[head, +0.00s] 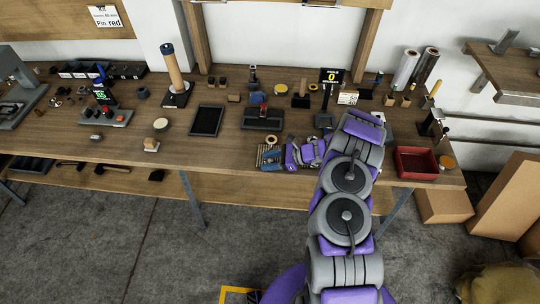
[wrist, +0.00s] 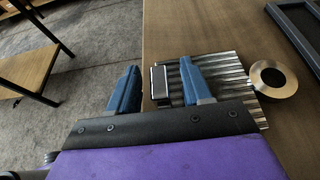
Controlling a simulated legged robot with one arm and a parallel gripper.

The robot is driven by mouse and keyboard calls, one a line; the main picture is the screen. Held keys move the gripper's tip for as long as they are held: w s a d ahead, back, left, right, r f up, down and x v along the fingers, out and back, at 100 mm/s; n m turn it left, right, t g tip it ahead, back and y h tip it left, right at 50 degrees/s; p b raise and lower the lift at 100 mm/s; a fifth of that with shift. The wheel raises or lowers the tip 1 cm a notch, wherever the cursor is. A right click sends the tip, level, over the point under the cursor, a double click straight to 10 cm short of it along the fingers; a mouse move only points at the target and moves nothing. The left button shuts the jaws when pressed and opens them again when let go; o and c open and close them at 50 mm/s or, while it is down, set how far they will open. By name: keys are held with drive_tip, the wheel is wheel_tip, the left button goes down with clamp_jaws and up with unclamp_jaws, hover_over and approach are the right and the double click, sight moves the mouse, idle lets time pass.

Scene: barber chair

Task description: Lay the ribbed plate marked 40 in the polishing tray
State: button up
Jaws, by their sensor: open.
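A ribbed metal plate (wrist: 232,72) lies flat near the front edge of the workbench; it also shows in the head view (head: 262,150), partly hidden by my gripper. No number can be read on it. A small dark block with a pale top (wrist: 160,84) is at the plate's left side in the wrist view. My gripper (wrist: 160,64) is open, with the block between its blue fingers. The right finger overlaps the plate and the left one appears beyond the bench edge. My gripper shows low over the bench in the head view (head: 272,158). A shallow black tray (head: 207,120) lies left and behind.
A brass-coloured ring (wrist: 272,78) sits close beside the plate. A red open bin (head: 416,163) stands at the right end of the workbench (head: 225,160). A dark stapler-like tool (head: 262,118) and a display stand (head: 328,95) are behind my gripper.

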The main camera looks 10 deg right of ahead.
drive_tip(key=shift+c, duration=0.3)
clamp_jaws()
idle(0.4)
